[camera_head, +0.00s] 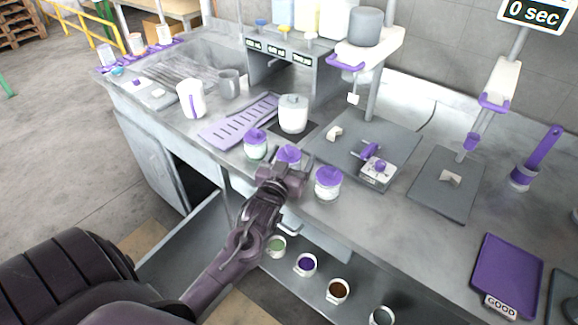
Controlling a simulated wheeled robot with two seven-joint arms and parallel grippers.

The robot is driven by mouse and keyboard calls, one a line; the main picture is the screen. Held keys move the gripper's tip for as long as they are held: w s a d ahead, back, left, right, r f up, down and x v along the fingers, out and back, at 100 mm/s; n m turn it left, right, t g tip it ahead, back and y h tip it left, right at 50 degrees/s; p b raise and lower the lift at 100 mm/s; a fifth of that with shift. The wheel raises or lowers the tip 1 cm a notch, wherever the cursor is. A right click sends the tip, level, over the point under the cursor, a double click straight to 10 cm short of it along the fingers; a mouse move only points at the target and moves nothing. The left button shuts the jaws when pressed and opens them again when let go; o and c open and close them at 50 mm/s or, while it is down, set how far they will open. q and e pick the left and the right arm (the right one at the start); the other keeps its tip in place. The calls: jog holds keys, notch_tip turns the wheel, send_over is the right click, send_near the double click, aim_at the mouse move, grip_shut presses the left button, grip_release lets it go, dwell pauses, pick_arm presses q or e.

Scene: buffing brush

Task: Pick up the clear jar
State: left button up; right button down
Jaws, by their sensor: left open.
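Three clear jars with purple lids stand in a row near the front edge of the grey bench: a left jar (256,150), a middle jar whose purple lid (289,153) shows, and a right jar (328,188). My left gripper (287,171) is open at the middle jar and hides most of its body. I cannot tell whether the fingers touch it. The right jar stands just right of the gripper, apart from it. My right gripper is not in view.
A white lidded pot (293,114) stands behind the jars, beside a purple slotted rack (238,122). A grey plate with a purple-handled device (376,168) is to the right. Below, an open drawer holds several cups, such as one with purple contents (306,264).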

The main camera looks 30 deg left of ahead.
pick_arm(q)
jog(key=c, duration=1.2)
notch_tip(320, 180, up, 26)
jog(key=p, duration=0.5)
